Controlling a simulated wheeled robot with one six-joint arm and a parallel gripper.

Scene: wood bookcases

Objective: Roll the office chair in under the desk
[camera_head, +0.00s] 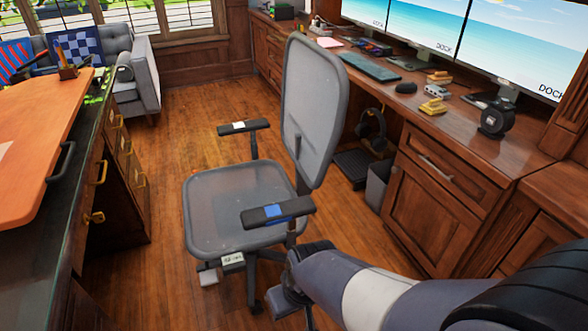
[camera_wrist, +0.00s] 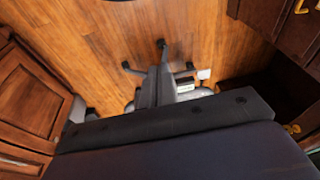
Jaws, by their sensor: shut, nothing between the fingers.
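The grey mesh office chair (camera_head: 240,200) stands on the wood floor, seat to the left and backrest (camera_head: 315,105) to the right. Its wheeled base shows in the wrist view (camera_wrist: 160,45). A long wooden desk (camera_head: 520,152) runs along the right, with an open knee space behind the backrest. Another desk with an orange-brown top (camera_head: 38,130) stands at the left. My gripper (camera_head: 287,300) is low beside the chair's near right side, below the near armrest; whether it touches is unclear. It appears shut and empty, with dark fingers in the wrist view (camera_wrist: 162,72).
Monitors (camera_head: 420,30), a keyboard (camera_head: 370,67) and small items cover the right desk. A bin (camera_head: 377,185) and headphones (camera_head: 370,130) are at its knee space. A grey sofa (camera_head: 138,70) stands at the back. Floor is clear between chair and left desk.

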